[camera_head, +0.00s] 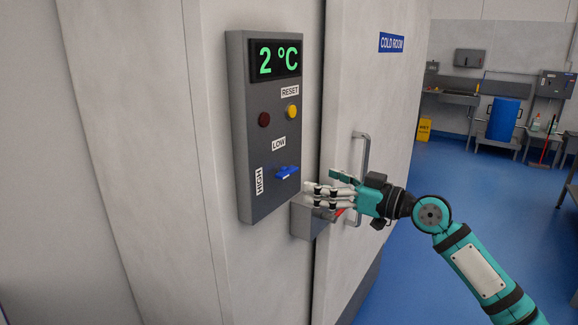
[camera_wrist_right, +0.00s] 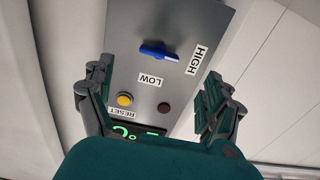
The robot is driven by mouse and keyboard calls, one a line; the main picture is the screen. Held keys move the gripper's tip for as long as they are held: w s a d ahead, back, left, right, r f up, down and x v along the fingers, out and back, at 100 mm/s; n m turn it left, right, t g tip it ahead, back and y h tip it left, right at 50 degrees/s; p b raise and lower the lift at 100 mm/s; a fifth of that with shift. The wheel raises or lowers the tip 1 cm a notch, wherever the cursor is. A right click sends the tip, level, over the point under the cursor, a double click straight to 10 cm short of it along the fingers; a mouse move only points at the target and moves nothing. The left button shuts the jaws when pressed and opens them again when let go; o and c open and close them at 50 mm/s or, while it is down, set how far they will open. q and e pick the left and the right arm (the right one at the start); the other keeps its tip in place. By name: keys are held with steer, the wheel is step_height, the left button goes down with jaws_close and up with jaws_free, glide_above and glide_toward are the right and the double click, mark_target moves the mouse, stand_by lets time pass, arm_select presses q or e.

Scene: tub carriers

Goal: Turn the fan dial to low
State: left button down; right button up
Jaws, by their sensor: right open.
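The fan dial is a blue bar knob (camera_head: 288,172) low on the grey control panel (camera_head: 262,212). It also shows in the right wrist view (camera_wrist_right: 153,50), where its white-marked end points towards the HIGH label (camera_wrist_right: 197,60). The LOW label (camera_head: 279,143) is above the dial in the head view. My right gripper (camera_head: 312,192) is open and empty, to the right of the dial and slightly lower, apart from it. In the right wrist view its spread fingers (camera_wrist_right: 155,78) frame the panel, with the dial beyond them. My left gripper is not in view.
The panel also has a green "2 °C" display (camera_head: 275,60), a yellow RESET button (camera_head: 292,111) and a dark red lamp or button (camera_head: 264,119). A grey latch box (camera_head: 303,218) and a door handle (camera_head: 364,160) are close to my right gripper. Blue floor lies open at right.

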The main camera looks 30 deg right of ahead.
mark_target(291, 174)
steer(key=p+x, duration=0.4)
steer(key=x, duration=0.4)
steer(key=shift+w+r, duration=0.15)
steer(key=shift+w+a, duration=0.25)
steer(key=shift+w, duration=0.15)
steer(key=c, duration=1.2)
